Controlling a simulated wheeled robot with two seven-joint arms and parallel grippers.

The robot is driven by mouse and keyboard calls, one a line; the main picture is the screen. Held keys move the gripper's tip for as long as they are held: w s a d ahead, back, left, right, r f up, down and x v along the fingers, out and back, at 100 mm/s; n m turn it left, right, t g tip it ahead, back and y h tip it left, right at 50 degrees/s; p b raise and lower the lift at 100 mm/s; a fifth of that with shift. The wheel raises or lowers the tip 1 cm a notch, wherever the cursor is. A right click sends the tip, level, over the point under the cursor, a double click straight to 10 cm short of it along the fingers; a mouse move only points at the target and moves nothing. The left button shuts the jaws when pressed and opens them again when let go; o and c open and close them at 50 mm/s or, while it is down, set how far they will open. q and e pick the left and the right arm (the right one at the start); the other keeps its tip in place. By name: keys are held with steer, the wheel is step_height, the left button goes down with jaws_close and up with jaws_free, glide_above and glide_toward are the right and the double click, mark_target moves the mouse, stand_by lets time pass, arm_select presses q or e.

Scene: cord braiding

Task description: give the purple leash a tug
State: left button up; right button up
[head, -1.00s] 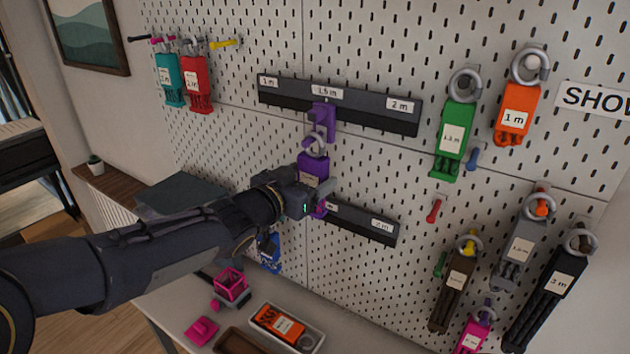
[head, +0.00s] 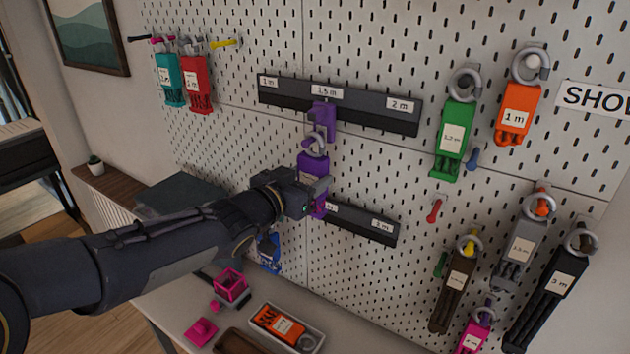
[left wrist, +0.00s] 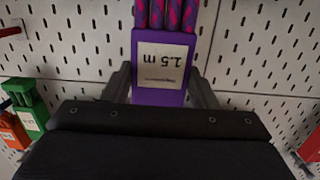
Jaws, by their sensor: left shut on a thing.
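The purple leash (head: 316,168) hangs by a grey ring from a purple hook (head: 322,122) on the upper dark rail, under the 1.5 m label. My left gripper (head: 312,190) is shut on the leash's purple block, below the ring. In the left wrist view the purple block (left wrist: 160,95) sits between the two fingers. Its 1.5 m label is upside down there, and pink-and-purple cords come out at the top. The ring still looks to be on the hook; the exact contact is too small to tell. My right gripper is not in view.
A lower dark rail (head: 375,228) runs behind my left gripper. Green (head: 453,138) and orange (head: 514,112) leashes hang at the right, with several others below. Teal and red (head: 196,85) ones hang at the upper left. A tray (head: 310,338) with an orange leash stands on the table below.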

arm_select(q)
steer(key=shift+c, duration=1.1)
steer(key=shift+f, duration=0.15)
steer(key=o, duration=1.3)
steer(key=shift+c, duration=0.2)
steer(key=shift+o, duration=0.4)
steer(key=shift+o, duration=1.1)
steer(key=shift+s+a, duration=0.1)
steer(key=shift+b+v, duration=0.4)
steer(key=shift+v, duration=2.5)
